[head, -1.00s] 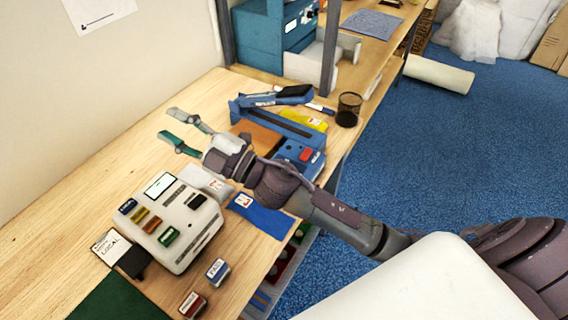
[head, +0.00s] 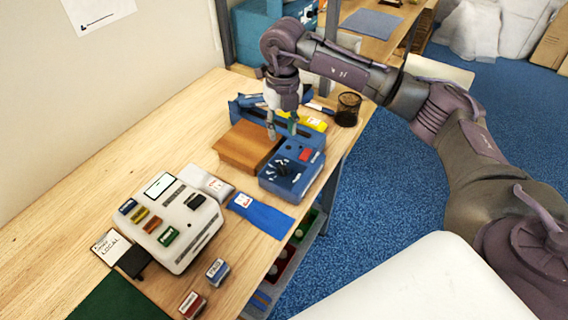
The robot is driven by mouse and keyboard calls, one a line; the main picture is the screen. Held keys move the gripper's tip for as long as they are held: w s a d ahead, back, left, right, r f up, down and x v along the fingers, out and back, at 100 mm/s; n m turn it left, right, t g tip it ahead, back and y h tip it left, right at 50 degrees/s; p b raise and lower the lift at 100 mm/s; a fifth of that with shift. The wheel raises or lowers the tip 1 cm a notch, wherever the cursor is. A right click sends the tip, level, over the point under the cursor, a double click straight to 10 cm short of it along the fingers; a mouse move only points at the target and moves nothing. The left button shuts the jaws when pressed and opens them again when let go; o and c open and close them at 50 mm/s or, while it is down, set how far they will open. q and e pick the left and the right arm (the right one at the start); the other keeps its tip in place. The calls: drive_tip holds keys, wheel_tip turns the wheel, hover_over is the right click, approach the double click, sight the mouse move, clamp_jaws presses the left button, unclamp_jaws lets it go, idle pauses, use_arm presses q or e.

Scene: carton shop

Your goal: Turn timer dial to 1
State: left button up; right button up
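The timer is a blue box (head: 296,176) with a black dial (head: 282,168) on its lower face and a red patch near its upper right. It stands near the right edge of the wooden bench. The dial's markings are too small to read. My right gripper (head: 280,128) points down just behind the blue box, above its far edge, with its two fingers apart. The fingers appear clear of the dial. My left gripper is not in view.
A brown block (head: 246,148) stands left of the timer. Behind are a blue sealer-like tool (head: 248,106), a yellow item (head: 314,123) and a black mesh cup (head: 348,108). A white label machine (head: 180,222) stands nearer, with free bench (head: 75,210) to its left.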

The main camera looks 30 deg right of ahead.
sight(284, 166)
drive_tip(key=f+p, duration=0.4)
drive_tip(key=f, duration=0.8)
drive_tip(key=shift+d, duration=0.2)
drive_tip(key=shift+f, duration=0.85)
drive_tip(key=shift+c, duration=0.3)
clamp_jaws()
